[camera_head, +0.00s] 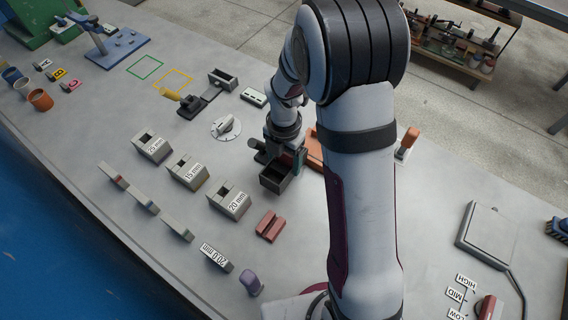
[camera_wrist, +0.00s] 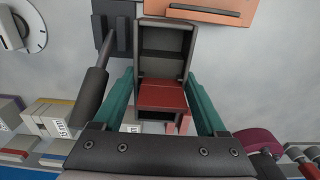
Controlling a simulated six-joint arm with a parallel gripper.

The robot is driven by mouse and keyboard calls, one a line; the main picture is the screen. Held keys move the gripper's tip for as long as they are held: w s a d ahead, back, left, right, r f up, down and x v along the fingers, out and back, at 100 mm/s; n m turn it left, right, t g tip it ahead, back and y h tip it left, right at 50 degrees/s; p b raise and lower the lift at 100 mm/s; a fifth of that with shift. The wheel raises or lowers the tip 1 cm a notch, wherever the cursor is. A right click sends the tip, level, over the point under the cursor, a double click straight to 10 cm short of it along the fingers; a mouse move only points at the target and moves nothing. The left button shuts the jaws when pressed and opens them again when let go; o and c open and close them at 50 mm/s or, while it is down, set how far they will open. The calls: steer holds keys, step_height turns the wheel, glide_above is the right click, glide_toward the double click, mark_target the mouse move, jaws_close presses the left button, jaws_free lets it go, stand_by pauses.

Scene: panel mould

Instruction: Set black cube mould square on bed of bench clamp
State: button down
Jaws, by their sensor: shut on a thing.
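The black cube mould (camera_head: 276,177) is an open box. It shows between the two teal fingers of my gripper (camera_wrist: 164,112) in the wrist view, where the mould (camera_wrist: 165,50) has its open face towards the camera and a red piece (camera_wrist: 162,95) across its near part. My gripper is shut on the mould's sides. A dark fixture with a round handle (camera_wrist: 93,85) is close to the mould's left. I cannot tell if this is the bench clamp or if the mould touches it. A yellow-handled dark clamp (camera_head: 193,105) stands farther back left.
Blocks marked 25 mm (camera_head: 152,147), 15 mm (camera_head: 187,172) and 20 mm (camera_head: 230,200) stand left of the mould. An orange tray (camera_head: 314,150) is behind. A white dial (camera_head: 225,128) is at back left. A blue stand (camera_head: 115,45) is farther off.

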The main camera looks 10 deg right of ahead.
steer(key=shift+d+r, duration=0.1)
steer(key=shift+r, duration=0.45)
steer(key=s+d+r, duration=0.5)
steer(key=d+r, duration=0.2)
steer(key=d, duration=0.3)
steer(key=w+a+r+m, duration=0.2)
steer(key=a+r+m, duration=0.2)
steer(key=r+m, duration=0.7)
steer(key=w+a+r+m, duration=0.1)
steer(key=a+r+m, duration=0.3)
steer(key=m, duration=1.2)
steer(key=s+d+f+n, duration=0.3)
steer(key=d+f+n, duration=0.2)
steer(key=f, duration=0.3)
steer(key=s+d+f+n, duration=0.3)
steer(key=d+f+n, duration=0.15)
steer(key=f, duration=0.25)
steer(key=shift+m, duration=0.25)
steer(key=w+a+f, duration=0.2)
steer(key=a, duration=0.1)
steer(key=w+a+f, duration=0.2)
steer(key=a, duration=0.1)
steer(key=w+a+f, duration=0.1)
steer(key=a+f, duration=0.2)
steer(key=shift+w+a, duration=0.25)
steer(key=shift+w, duration=0.15)
steer(key=shift+f, duration=2.05)
steer(key=shift+f, duration=0.1)
